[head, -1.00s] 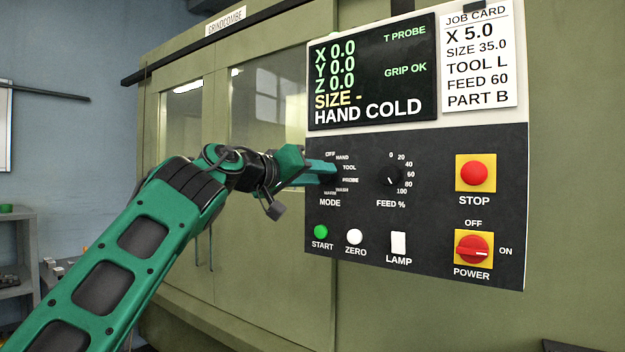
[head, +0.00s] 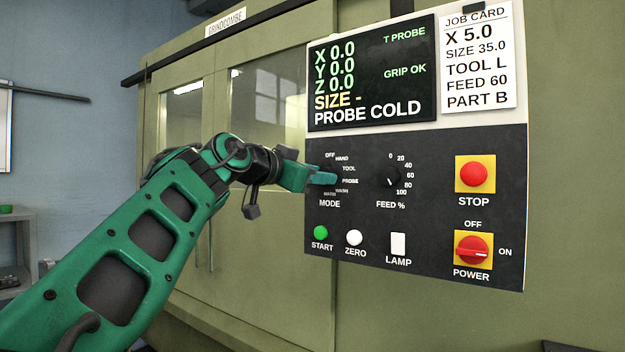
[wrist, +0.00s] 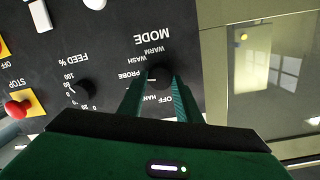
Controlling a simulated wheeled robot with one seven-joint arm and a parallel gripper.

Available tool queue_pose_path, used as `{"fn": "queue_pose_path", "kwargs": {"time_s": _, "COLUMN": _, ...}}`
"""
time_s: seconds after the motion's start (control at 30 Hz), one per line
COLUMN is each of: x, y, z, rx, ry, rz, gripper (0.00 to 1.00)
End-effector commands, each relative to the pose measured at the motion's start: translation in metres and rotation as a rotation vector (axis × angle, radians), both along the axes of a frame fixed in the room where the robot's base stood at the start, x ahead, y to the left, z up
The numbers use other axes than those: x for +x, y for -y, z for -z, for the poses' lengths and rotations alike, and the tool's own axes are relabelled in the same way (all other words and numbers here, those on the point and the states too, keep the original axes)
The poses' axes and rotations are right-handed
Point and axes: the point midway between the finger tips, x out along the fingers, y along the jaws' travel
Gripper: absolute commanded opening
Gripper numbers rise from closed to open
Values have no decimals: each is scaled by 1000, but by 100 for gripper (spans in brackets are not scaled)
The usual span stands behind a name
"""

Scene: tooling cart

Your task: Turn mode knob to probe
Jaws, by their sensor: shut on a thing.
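The mode knob is a dark round knob on the black control panel (head: 430,225), ringed by labels OFF, HAND, TOOL, PROBE and others. In the head view my gripper (head: 325,178) covers most of it. In the wrist view the knob (wrist: 160,77) sits between the two green fingertips, and my gripper (wrist: 160,95) is shut on it. The knob's pointer is hidden. The screen (head: 372,72) above reads "PROBE COLD" on its bottom line.
The feed knob (head: 391,178) is close to the right of the mode knob. Below are a green start button (head: 320,232), a white zero button (head: 354,237) and a lamp switch (head: 398,243). The red stop button (head: 474,173) and red power switch (head: 473,249) are farther right.

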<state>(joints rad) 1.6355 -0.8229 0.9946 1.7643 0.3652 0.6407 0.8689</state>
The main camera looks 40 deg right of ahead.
Motion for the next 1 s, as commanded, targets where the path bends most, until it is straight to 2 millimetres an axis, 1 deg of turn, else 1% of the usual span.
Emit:
{"fn": "queue_pose_path", "kwargs": {"time_s": 0.03, "x": 4, "y": -2, "z": 3, "rx": 14, "ry": 16, "rz": -10, "gripper": 9}}
{"fn": "queue_pose_path", "kwargs": {"time_s": 0.23, "x": 3, "y": -2, "z": 3, "rx": 42, "ry": 98, "rz": -8, "gripper": 9}}
{"fn": "queue_pose_path", "kwargs": {"time_s": 0.4, "x": 3, "y": -2, "z": 2, "rx": 53, "ry": 131, "rz": -9, "gripper": 9}}
{"fn": "queue_pose_path", "kwargs": {"time_s": 0.87, "x": 3, "y": -2, "z": 2, "rx": 56, "ry": 143, "rz": -8, "gripper": 9}}
{"fn": "queue_pose_path", "kwargs": {"time_s": 0.9, "x": 3, "y": -2, "z": 2, "rx": 56, "ry": 143, "rz": -8, "gripper": 36}}
{"fn": "queue_pose_path", "kwargs": {"time_s": 0.97, "x": 2, "y": -1, "z": 2, "rx": 56, "ry": 143, "rz": -7, "gripper": 50}}
{"fn": "queue_pose_path", "kwargs": {"time_s": 1.0, "x": 2, "y": -1, "z": 2, "rx": 55, "ry": 144, "rz": -6, "gripper": 50}}
